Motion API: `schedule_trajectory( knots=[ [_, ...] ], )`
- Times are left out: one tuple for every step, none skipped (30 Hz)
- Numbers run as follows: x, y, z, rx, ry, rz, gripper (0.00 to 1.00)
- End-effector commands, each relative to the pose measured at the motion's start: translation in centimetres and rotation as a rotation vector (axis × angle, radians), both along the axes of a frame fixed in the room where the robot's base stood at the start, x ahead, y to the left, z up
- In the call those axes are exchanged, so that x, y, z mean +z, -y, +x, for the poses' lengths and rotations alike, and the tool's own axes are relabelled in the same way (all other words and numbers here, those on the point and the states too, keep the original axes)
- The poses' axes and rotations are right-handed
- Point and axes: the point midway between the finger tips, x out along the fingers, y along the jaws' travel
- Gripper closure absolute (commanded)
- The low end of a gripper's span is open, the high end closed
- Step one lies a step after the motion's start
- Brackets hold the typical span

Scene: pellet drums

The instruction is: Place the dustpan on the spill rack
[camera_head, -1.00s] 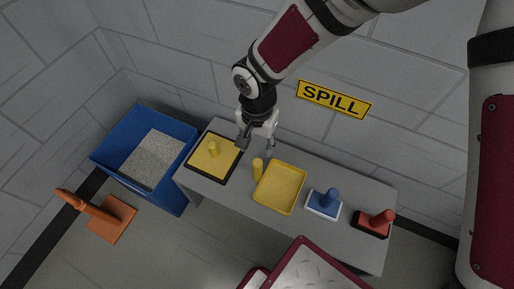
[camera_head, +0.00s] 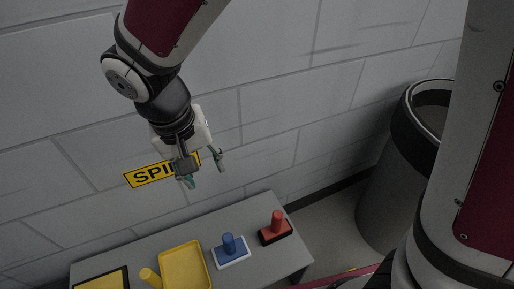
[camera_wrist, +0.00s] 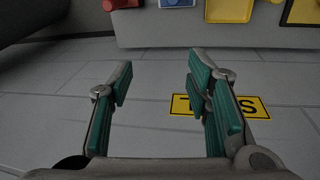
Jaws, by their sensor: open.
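The yellow dustpan (camera_head: 184,266), a shallow tray with an upright yellow handle post (camera_head: 150,277) at its left, lies on the grey bench (camera_head: 132,246) below the SPILL sign (camera_head: 150,176), which looks like the spill rack. The picture's bottom edge cuts off part of this. In the wrist view, part of the yellow tray (camera_wrist: 229,10) shows at the top on the bench (camera_wrist: 170,34). My gripper (camera_head: 206,174) is open and empty, apart from the dustpan. In the head view it overlaps the sign; its spread fingers also show in the wrist view (camera_wrist: 160,82).
A blue-handled tool (camera_head: 231,249) and a red-handled tool (camera_head: 275,229) stand right of the dustpan. A yellow piece on black (camera_head: 105,280) is at left. A grey drum (camera_head: 395,175) stands right of the bench.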

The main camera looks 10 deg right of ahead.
Motion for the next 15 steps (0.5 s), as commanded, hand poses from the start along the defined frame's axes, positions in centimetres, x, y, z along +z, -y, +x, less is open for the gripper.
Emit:
schedule_trajectory(
  knots=[
    [1.8,2.5,-0.1,-0.024,0.009,-0.006,0.55],
    [2.6,3.8,-0.4,-0.033,0.008,-0.010,0.55],
    [3.6,5.5,-0.8,-0.045,0.005,-0.015,0.55],
    [4.3,6.8,-1.2,-0.055,0.003,-0.019,0.55],
    [5.0,8.0,-1.7,-0.064,0.001,-0.021,0.55],
    [5.9,9.6,-2.4,-0.075,-0.003,-0.021,0.55],
    [6.5,10.7,-3.0,-0.084,-0.007,-0.022,0.55],
    [7.0,11.8,-3.6,-0.093,-0.010,-0.021,0.55],
    [7.7,13.2,-4.6,-0.104,-0.016,-0.019,0.55],
    [8.1,14.2,-5.3,-0.113,-0.020,-0.016,0.55],
    [8.6,15.1,-6.1,-0.120,-0.024,-0.010,0.55],
    [9.1,16.3,-7.2,-0.129,-0.032,-0.005,0.55],
    [9.4,17.0,-8.1,-0.136,-0.036,0.002,0.55],
    [9.7,17.8,-9.0,-0.142,-0.041,0.009,0.55],
    [10.0,18.7,-10.3,-0.151,-0.046,0.020,0.55]
  ],
)
